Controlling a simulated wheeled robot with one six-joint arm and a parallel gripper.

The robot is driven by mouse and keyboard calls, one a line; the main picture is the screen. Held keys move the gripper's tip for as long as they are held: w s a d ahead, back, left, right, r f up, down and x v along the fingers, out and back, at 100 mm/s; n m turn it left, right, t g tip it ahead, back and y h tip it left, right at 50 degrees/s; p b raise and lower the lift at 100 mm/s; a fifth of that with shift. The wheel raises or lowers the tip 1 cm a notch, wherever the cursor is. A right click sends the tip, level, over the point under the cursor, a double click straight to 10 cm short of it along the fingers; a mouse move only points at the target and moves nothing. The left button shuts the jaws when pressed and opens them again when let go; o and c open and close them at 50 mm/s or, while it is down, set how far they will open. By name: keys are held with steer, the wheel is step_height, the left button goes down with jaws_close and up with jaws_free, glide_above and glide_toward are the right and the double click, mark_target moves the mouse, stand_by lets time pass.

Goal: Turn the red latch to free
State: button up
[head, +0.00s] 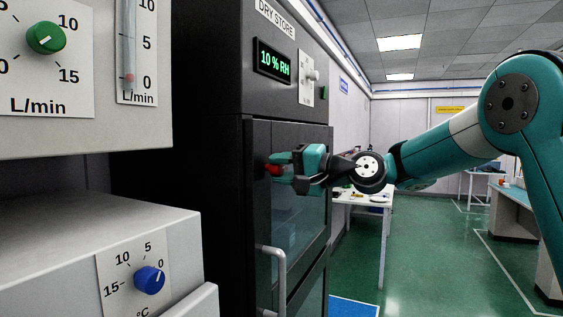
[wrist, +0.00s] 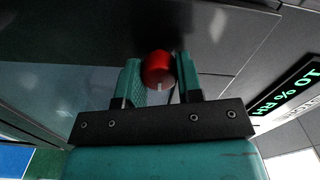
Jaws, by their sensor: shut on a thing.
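The red latch (head: 273,170) is on the dark door of the dry store cabinet (head: 258,140), left of the glass pane. In the wrist view the red latch (wrist: 158,68) shows as a rounded red knob with a white mark on its near edge. My gripper (head: 282,165) reaches it from the right in the head view. Its two teal fingers, seen in the wrist view (wrist: 158,82), stand one on each side of the knob and are shut on it. The latch's lettering or scale, if any, is hidden behind the gripper.
A grey door handle (head: 276,268) juts out below the latch. A display (head: 274,63) reading 10 % RH is above. Panels with a green knob (head: 46,38) and a blue knob (head: 149,279) stand at left. Open green floor (head: 440,260) lies to the right.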

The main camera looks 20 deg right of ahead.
steer(key=shift+r+m, duration=0.15)
steer(key=shift+m, duration=0.45)
steer(key=o, duration=0.9)
